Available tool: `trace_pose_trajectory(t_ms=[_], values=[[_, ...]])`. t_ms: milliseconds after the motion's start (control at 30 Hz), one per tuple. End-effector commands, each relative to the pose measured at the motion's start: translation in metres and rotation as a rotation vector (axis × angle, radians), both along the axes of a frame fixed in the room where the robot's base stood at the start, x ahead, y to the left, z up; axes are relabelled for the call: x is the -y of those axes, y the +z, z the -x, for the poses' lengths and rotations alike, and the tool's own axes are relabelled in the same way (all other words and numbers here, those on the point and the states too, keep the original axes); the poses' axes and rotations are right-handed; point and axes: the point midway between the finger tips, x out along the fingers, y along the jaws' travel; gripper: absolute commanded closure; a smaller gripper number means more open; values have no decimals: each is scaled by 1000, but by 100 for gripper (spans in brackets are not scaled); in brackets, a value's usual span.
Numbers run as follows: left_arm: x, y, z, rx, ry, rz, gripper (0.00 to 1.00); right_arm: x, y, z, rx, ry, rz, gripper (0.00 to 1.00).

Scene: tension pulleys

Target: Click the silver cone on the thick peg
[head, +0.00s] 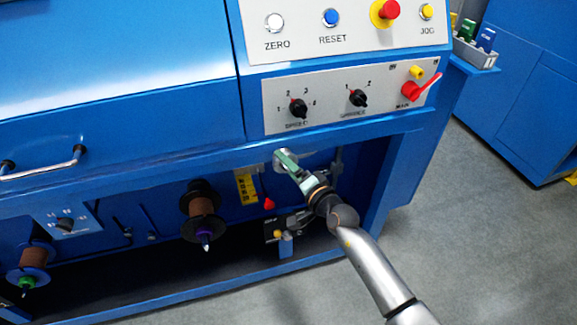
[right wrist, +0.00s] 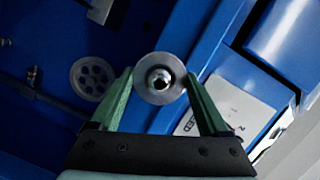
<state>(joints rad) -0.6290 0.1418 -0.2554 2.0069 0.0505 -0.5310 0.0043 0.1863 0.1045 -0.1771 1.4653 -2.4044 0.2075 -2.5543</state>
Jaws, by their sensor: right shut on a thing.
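The silver cone (right wrist: 150,88), seen end-on as a round grey disc with a dark ring and bright centre, sits between the two green fingers of my right gripper (right wrist: 158,85). In the head view the cone (head: 279,163) shows as a small silver round piece at the tips of my right gripper (head: 284,159), just under the machine's front ledge. The fingers are shut on its sides. I cannot tell which peg is the thick one; a peg behind the cone may be hidden. My left gripper is not in view.
Two brown spools hang on the machine front, one with a purple tip (head: 205,239) and one with a green tip (head: 27,283). A grey holed wheel (right wrist: 91,78) shows in the wrist view. A control panel (head: 330,118) is above the gripper.

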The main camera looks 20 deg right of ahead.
Motion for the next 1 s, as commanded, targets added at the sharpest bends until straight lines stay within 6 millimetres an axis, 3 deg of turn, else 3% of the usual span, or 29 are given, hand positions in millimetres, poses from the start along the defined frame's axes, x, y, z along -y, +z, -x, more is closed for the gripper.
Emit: trace_pose_trajectory(t_ms=[300, 333, 500, 867, 1000], values=[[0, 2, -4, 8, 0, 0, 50, 0, 2, -1, 4, -1, 0, 85], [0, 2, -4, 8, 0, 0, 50, 0, 2, -1, 4, -2, 0, 20], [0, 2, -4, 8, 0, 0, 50, 0, 1, -1, 3, -1, 0, 1], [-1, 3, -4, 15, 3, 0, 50, 0, 0, 0, 0, 0, 0, 0], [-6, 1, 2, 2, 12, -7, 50, 6, 2, 18, -2, -1, 2, 0]])
